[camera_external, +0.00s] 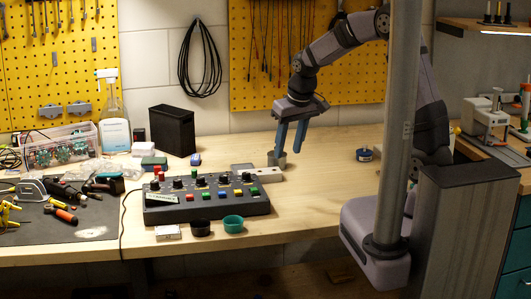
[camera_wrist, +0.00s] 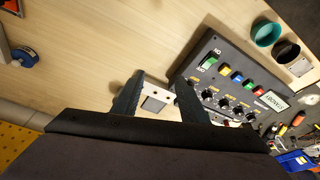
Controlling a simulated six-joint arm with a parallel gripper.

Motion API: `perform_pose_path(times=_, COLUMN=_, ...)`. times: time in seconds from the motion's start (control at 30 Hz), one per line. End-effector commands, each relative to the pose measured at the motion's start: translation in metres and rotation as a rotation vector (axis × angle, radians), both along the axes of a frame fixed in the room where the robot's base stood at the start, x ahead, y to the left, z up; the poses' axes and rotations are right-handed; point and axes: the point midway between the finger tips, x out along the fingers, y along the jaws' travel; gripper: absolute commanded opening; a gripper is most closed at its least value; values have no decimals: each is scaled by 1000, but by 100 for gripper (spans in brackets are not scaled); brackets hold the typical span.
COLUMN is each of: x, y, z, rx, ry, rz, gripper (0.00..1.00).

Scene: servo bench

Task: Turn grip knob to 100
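The dark control box (camera_external: 185,212) sits on the wooden bench, with a row of black knobs (camera_external: 223,178) along its back and coloured buttons in front. The wrist view shows the box (camera_wrist: 205,62) at the right, with the knobs (camera_wrist: 223,102) just right of my fingers and a small light display (camera_wrist: 274,101). The knob labels are too small to read, so I cannot tell which is the grip knob. My gripper (camera_external: 288,148) is behind and right of the box, pointing down. Its two blue fingers are apart; in the wrist view my gripper (camera_wrist: 157,93) touches no knob.
A pale block with a grey square (camera_wrist: 153,104) lies behind the box. A black cup (camera_external: 200,228) and a teal cup (camera_external: 233,224) stand in front of it. A black bin (camera_external: 172,131) stands behind left. The bench right of the box is mostly clear.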

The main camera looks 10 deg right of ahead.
Motion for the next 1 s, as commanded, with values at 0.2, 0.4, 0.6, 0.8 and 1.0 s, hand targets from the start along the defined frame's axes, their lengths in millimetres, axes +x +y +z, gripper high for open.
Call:
perform_pose_path(times=0.2, x=23, y=76, z=-16, rx=38, ry=-70, rz=92, gripper=39)
perform_pose_path(times=0.4, x=27, y=94, z=-14, rx=49, ry=-86, rz=111, gripper=39)
perform_pose_path(times=0.6, x=29, y=94, z=-20, rx=47, ry=-83, rz=109, gripper=39)
perform_pose_path(times=0.8, x=36, y=97, z=-39, rx=45, ry=-81, rz=110, gripper=39)
perform_pose_path(times=1.0, x=45, y=101, z=-62, rx=46, ry=-82, rz=110, gripper=39)
